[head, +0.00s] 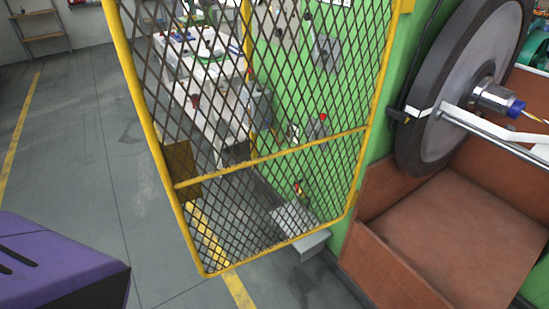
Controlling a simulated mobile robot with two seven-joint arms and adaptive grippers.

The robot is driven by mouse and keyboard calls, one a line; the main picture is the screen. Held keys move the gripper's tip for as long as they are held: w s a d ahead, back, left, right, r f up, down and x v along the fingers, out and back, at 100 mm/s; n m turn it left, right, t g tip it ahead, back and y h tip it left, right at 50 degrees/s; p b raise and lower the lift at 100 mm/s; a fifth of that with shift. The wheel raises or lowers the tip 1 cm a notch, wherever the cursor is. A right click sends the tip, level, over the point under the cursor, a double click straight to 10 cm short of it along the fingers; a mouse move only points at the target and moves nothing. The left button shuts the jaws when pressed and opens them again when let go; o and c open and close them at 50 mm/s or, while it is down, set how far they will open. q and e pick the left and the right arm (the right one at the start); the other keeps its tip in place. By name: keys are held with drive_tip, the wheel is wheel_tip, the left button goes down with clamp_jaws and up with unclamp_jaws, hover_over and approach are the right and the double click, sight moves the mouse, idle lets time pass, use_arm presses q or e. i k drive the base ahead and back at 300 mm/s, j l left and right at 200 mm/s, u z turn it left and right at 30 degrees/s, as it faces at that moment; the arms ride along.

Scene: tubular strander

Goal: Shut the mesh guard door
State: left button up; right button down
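The mesh guard door (273,155) stands open in the middle of the head view. It has a yellow tube frame, a crossbar low down and dark diamond mesh. Its right edge is beside the green machine housing (383,150); its left edge (147,115) stands out over the floor. The top of the door is cut off by the picture. No gripper shows in this view, so I cannot see what either one holds. Nothing visible touches the door.
Right of the door are a large grey wheel with a dark rim (465,70) and a reddish-brown bay (455,235). Through the mesh show a cluttered white bench (210,90) and a grey box (300,240). The grey floor (85,150) left of the door is largely clear.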

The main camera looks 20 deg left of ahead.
sight(176, 164)
drive_tip(key=k+j+z, duration=0.15)
drive_tip(key=j, duration=0.2)
drive_tip(key=k+j+z, duration=0.15)
drive_tip(key=j, duration=0.15)
drive_tip(key=k+j+z, duration=0.15)
drive_tip(key=j, duration=0.2)
drive_tip(key=k+j+z, duration=0.15)
drive_tip(key=j, duration=0.2)
drive_tip(key=k+j+z, duration=0.15)
drive_tip(key=j, duration=0.15)
drive_tip(key=k+j+z, duration=0.15)
drive_tip(key=j, duration=0.2)
drive_tip(key=k+j+z, duration=0.2)
drive_tip(key=j, duration=0.35)
drive_tip(key=j+z, duration=0.2)
drive_tip(key=j, duration=0.3)
drive_tip(key=j+z, duration=0.25)
drive_tip(key=j, duration=0.85)
drive_tip(key=i+j, duration=0.15)
drive_tip(key=i, duration=0.15)
drive_tip(key=i+j, duration=0.15)
drive_tip(key=i, duration=0.15)
